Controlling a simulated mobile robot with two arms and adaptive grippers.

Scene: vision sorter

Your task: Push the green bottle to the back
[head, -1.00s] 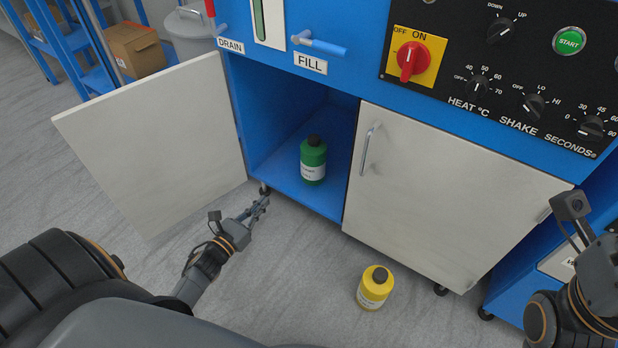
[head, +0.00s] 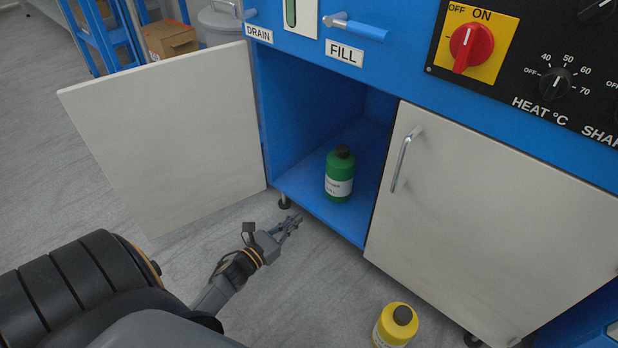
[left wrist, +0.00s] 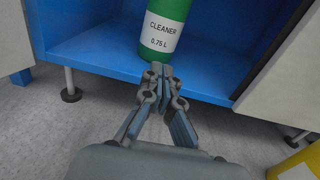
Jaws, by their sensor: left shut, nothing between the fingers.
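The green bottle (head: 339,174) has a black cap and a white label and stands upright on the blue floor of the open cabinet (head: 300,194), near its front edge. In the left wrist view the green bottle (left wrist: 163,28) shows its label "CLEANER 0.75 L", and its top is cut off. My left gripper (head: 293,222) is shut and empty, low in front of the cabinet opening and left of the bottle. In the left wrist view the fingertips (left wrist: 158,68) point toward the bottle's base; I cannot tell the exact gap. My right gripper is out of view.
The left white door (head: 165,140) is swung open; the right white door (head: 470,220) is closed. A yellow bottle (head: 390,328) stands on the grey floor in front of the closed door. Behind the bottle the cabinet floor looks free.

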